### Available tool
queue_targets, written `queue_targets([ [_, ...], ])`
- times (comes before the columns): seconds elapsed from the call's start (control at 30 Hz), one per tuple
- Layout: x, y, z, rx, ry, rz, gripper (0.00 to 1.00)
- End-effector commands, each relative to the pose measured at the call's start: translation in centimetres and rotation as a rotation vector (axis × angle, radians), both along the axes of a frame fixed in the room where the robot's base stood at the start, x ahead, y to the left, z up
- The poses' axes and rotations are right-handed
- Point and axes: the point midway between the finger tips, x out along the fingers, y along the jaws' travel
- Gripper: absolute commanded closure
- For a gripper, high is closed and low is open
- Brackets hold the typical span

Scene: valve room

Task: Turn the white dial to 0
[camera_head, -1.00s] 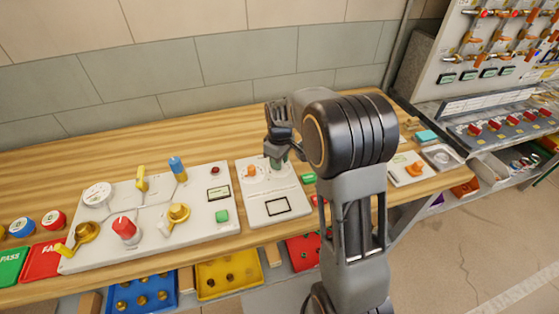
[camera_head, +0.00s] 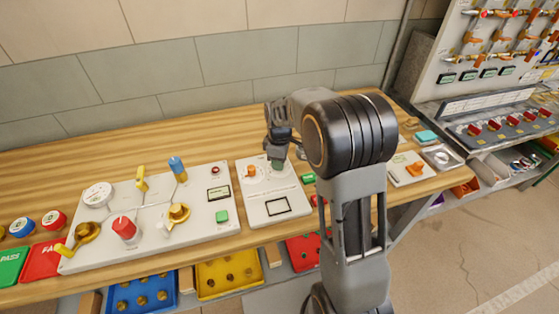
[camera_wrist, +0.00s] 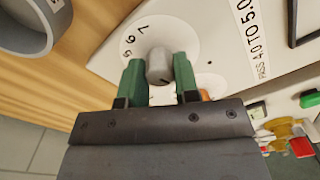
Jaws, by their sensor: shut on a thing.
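The white dial (camera_wrist: 159,66) is a pale grey-white knob on a round white scale with printed numerals, on a white panel (camera_head: 256,215). In the wrist view my gripper (camera_wrist: 160,75) has its two green fingers on either side of the knob, shut on it. A short dark mark shows on the knob's near side, between the fingers. Some numerals show beyond the knob; the zero cannot be made out. In the head view my gripper (camera_head: 277,160) points down at the panel's back right and hides the dial.
An orange knob (camera_head: 251,171) stands left of my gripper on the same panel. A larger board (camera_head: 150,217) with valves and a red knob lies further left. A grey ring-shaped thing (camera_wrist: 28,45) shows at the wrist view's upper left. Bare wood lies behind the panels.

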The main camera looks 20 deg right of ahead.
Motion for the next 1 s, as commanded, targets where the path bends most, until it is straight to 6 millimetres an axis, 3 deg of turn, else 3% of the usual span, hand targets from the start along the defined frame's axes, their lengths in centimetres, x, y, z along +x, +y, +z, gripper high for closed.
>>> queue_targets([
  [0.17, 0.0, 0.0, 0.1, 0.000, -0.001, 0.001, 0.95],
  [0.2, 0.0, 0.0, 0.1, 0.000, -0.001, 0.001, 0.69],
  [0.43, 0.0, 0.0, 0.0, 0.000, -0.001, 0.000, 0.47],
  [0.77, 0.0, 0.0, 0.4, -0.001, -0.001, -0.001, 0.45],
  [1.0, 0.2, -0.1, 4.2, 0.000, -0.007, -0.001, 0.45],
])
